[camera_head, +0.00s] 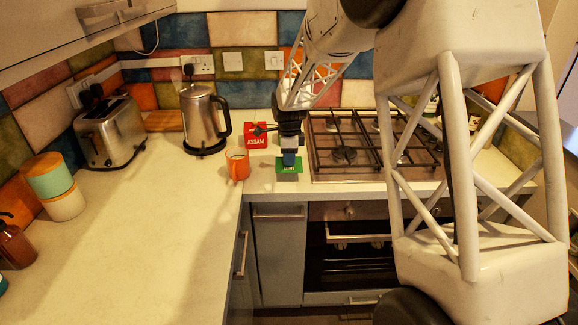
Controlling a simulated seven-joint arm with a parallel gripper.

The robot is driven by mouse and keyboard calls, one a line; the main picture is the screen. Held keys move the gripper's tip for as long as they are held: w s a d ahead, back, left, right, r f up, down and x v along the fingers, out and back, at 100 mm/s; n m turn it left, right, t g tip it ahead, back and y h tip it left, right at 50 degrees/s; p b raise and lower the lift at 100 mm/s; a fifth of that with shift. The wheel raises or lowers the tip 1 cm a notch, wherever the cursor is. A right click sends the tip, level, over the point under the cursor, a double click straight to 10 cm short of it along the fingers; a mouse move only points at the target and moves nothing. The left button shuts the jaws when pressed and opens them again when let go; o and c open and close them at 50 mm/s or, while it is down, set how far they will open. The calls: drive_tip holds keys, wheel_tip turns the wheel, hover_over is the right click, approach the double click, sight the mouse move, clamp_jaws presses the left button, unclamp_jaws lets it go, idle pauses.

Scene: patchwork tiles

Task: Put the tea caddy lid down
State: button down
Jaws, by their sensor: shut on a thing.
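My gripper (288,165) is at the counter's front edge, left of the hob, pointing down. It is shut on a small flat green piece with pale lettering, which looks like the tea caddy lid (297,167). The fingers cover part of the lid. I cannot tell whether the lid touches the counter or hangs just above it. A red tea caddy marked ASSAM (256,141) stands behind and to the left of my gripper.
The steel kettle (200,120) and toaster (109,132) are further left. The gas hob (345,150) is just right. The left counter (140,225) has wide clear room. Stacked canisters (55,185) stand far left.

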drive_tip(key=shift+f, duration=1.75)
drive_tip(key=shift+f, duration=0.1)
drive_tip(key=c, duration=1)
unclamp_jaws()
wheel_tip(320, 180, up, 12)
drive_tip(key=shift+r, duration=0.1)
